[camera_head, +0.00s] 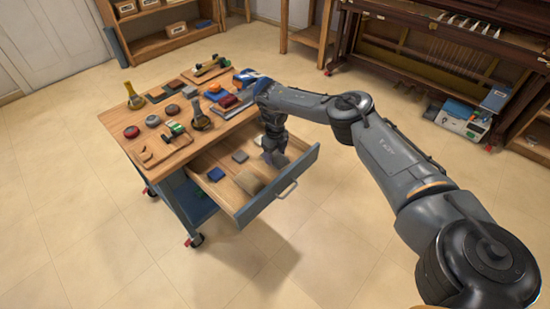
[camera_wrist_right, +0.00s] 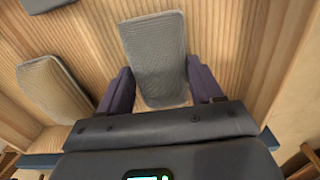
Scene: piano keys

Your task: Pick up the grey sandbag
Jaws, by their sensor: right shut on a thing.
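The grey sandbag (camera_wrist_right: 155,60) is a ribbed, light grey pad between the two purple fingers of my right gripper (camera_wrist_right: 160,92) in the wrist view. My right gripper is shut on its near part, and the far part sticks out beyond the fingers. In the head view my right gripper (camera_head: 274,157) reaches down into the open drawer, near its right side. The bag is mostly hidden there by the gripper. I cannot tell whether it touches the drawer floor. My left gripper is not in view.
The open wooden drawer (camera_head: 228,193) also holds a beige bag (camera_head: 248,183) left of the gripper, a blue block (camera_head: 215,174) and a grey block (camera_head: 240,156). The drawer walls stand close around my gripper. Above, the tabletop (camera_head: 150,130) carries several tools and pads.

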